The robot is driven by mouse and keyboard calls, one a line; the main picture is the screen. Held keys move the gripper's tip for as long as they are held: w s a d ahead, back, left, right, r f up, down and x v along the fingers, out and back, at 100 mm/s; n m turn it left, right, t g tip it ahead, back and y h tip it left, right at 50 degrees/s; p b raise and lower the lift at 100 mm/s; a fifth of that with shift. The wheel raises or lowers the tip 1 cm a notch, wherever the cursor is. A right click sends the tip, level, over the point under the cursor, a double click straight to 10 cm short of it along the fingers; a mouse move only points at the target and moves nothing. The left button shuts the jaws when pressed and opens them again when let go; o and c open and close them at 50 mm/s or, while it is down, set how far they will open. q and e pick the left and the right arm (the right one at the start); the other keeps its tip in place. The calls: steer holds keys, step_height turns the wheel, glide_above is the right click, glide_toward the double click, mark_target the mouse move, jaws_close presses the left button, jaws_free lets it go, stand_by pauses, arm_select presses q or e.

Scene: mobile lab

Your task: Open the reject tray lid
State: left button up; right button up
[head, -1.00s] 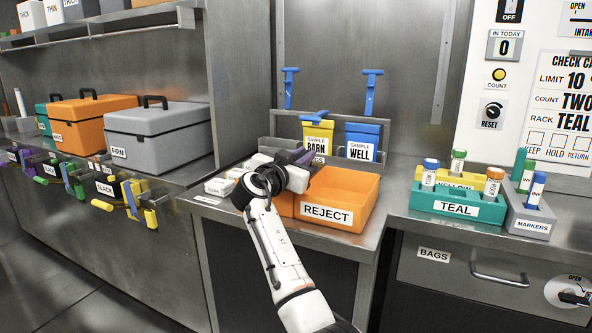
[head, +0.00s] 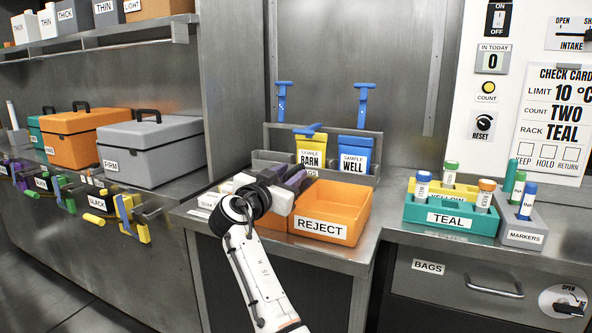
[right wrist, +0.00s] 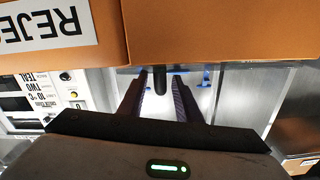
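The orange reject tray (head: 345,207) stands on the steel counter with its REJECT label facing me. Its right part shows an open top and an empty-looking inside. An orange panel (right wrist: 220,30) beside the labelled front fills the upper right of the right wrist view; I cannot tell whether it is the lid. A dark upright bar (right wrist: 160,79), perhaps a handle, shows between my right gripper's fingers. My right gripper (head: 296,180) is over the tray's left part. In the right wrist view its fingers (right wrist: 158,103) are apart, with gaps beside the bar. My left gripper is out of view.
A teal rack (head: 450,218) and a grey markers holder (head: 524,234) stand to the right. A grey rack with yellow (head: 310,149) and blue (head: 354,153) sample packs is behind. Grey (head: 153,152) and orange (head: 85,132) boxes sit on the left shelf.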

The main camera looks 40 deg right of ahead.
steer(key=v, duration=0.6)
steer(key=shift+r, duration=0.15)
